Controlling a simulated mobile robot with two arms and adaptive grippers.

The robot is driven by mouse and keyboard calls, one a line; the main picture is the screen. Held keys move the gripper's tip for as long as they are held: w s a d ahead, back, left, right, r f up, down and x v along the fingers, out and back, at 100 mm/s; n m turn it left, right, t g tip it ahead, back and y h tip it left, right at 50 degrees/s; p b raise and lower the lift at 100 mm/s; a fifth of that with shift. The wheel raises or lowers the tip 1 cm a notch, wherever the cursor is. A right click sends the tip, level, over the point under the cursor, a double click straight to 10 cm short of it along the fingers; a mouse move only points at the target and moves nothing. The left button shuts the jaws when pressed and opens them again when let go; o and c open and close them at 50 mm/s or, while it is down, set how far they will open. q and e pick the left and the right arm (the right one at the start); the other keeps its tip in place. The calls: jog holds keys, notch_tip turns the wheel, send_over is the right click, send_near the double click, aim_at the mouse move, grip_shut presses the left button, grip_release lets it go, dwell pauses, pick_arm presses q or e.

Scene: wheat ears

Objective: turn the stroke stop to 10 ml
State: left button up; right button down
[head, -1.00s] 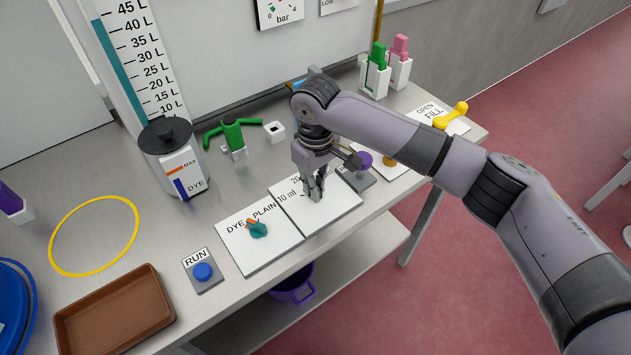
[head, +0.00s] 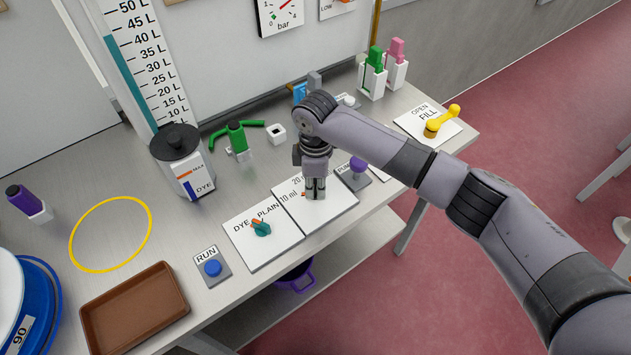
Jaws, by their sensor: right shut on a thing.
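The stroke stop's white plate (head: 338,207) lies on the bench, with the marks "10 ml" at its left and "20 ml" at its back. My right gripper (head: 316,197) points down over this plate and is shut on the stroke stop knob, which it mostly hides. A small orange tip (head: 304,194), seemingly the knob's pointer, shows just left of the fingers, on the side of the "10 ml" mark. The exact pointer angle is hard to tell. My left gripper is not in view.
The dye/plain selector (head: 261,229) and blue RUN button (head: 213,268) are to the left. A purple pump knob (head: 357,165) stands close at the right, under my forearm. The dye jar (head: 182,165) and green handle (head: 237,138) stand behind left. A brown tray (head: 135,312) is front left.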

aim_at(315, 187)
jog(key=shift+w+r+n, duration=0.1)
jog(key=shift+n, duration=0.6)
jog(key=c, duration=1.7)
grip_release()
notch_tip(315, 187, up, 12)
jog(key=shift+f, duration=0.1)
